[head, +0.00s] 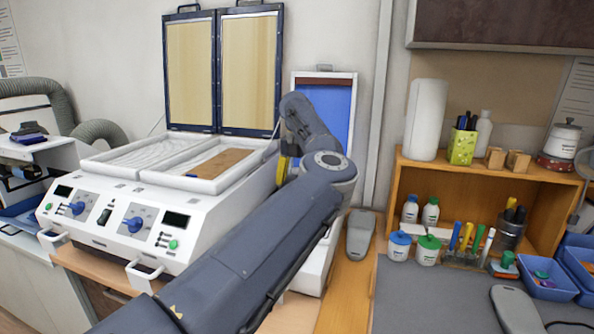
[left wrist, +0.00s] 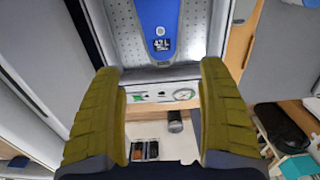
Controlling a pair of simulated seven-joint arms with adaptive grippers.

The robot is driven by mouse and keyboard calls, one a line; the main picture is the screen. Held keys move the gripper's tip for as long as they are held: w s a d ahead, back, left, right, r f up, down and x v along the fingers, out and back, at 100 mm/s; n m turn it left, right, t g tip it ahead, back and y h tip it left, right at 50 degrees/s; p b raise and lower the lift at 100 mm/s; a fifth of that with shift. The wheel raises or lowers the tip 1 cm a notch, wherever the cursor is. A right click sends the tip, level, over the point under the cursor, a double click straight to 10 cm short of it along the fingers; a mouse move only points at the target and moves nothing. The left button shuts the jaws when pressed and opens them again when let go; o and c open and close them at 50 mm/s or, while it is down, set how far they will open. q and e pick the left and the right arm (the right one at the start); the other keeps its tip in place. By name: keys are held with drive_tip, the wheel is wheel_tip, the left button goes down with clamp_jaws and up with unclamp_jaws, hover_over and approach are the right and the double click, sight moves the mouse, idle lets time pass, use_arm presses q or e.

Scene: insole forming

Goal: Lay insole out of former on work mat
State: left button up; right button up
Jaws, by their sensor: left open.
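The white former (head: 326,225) with its open blue-lined lid (head: 325,100) stands behind my left arm. Its perforated metal bed (left wrist: 126,30) shows in the left wrist view. A blue piece marked 42 L (left wrist: 162,15) lies on that bed; I cannot tell whether it is the insole or a mould. My left gripper (head: 283,165) is at the former, mostly hidden by its own arm. In the left wrist view its two yellow-olive fingers (left wrist: 160,75) are spread, with nothing between their tips. The grey work mat (head: 425,290) lies at lower right. My right gripper is not in view.
A two-bay white machine (head: 105,215) with raised lids stands left, a brown sheet (head: 220,163) in its right bay. A grey sole-shaped piece (head: 360,235) lies on the wooden bench, another (head: 514,308) on the mat. Bottles and tools line the shelf (head: 480,170).

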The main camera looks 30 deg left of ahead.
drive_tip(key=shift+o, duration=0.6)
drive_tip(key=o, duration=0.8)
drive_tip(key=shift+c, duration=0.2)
use_arm(q)
wheel_tip(320, 180, up, 4)
drive_tip(key=shift+r, duration=0.2)
